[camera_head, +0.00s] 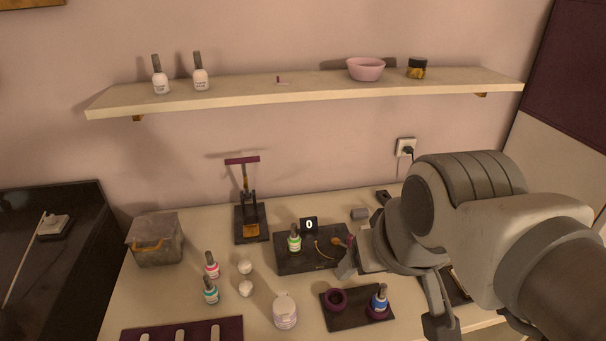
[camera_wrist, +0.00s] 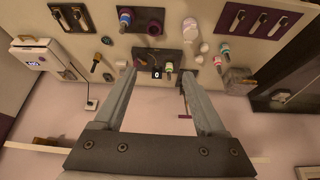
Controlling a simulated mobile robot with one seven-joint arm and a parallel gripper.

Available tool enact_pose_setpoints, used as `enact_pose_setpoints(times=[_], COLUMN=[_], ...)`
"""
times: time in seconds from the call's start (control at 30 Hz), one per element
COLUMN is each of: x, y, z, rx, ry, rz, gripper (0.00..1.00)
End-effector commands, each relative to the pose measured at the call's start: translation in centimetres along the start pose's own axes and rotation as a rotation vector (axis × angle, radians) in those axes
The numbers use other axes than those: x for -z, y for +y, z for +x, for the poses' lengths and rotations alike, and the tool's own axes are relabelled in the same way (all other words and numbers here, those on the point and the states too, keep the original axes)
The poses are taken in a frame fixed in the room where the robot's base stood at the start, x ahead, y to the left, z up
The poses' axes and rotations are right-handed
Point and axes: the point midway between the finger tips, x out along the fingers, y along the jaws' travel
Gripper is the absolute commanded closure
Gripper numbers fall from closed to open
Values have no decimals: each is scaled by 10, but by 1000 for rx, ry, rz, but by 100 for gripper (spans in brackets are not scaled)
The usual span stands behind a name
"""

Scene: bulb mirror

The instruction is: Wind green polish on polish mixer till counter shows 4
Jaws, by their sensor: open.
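The dark polish mixer (camera_head: 290,263) stands mid-table, with its counter (camera_head: 309,224) reading 0; the counter (camera_wrist: 157,74) also reads 0 in the wrist view. A curved brass-coloured piece and a red knob (camera_head: 349,240) are at the mixer's right end. My gripper (camera_wrist: 159,76) is open and empty, fingers spread wide, above and to the right of the mixer in the head view.
A blue bottle (camera_head: 379,301) stands in a ring on a dark tray in front. A red bottle (camera_head: 211,266), teal bottle (camera_head: 210,291), white balls and a jar (camera_head: 285,311) stand front left. A dark press (camera_head: 250,215) is behind left. A shelf (camera_head: 300,92) runs above.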

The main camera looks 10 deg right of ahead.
Motion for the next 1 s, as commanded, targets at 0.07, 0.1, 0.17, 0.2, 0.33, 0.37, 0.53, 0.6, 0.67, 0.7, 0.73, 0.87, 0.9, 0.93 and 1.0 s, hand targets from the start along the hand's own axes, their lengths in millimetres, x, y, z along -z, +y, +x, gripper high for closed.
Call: enact_pose_setpoints(times=[0.07,0.1,0.17,0.2,0.33,0.37,0.53,0.6,0.67,0.7,0.73,0.87,0.9,0.93,1.0], x=[0,0,0,0,0,0,0,0,0,0,0,0,0,0,0], y=[0,0,0,0,0,0,0,0,0,0,0,0,0,0,0], z=[0,0,0,0,0,0,0,0,0,0,0,0,0,0,0], rx=[0,0,0,0,0,0,0,0,0,0,0,0,0,0,0], ry=[0,0,0,0,0,0,0,0,0,0,0,0,0,0,0], rz=[0,0,0,0,0,0,0,0,0,0,0,0,0,0,0], gripper=[27,27,27,27,27,27,27,27,27,27,28,40,40,40,40])
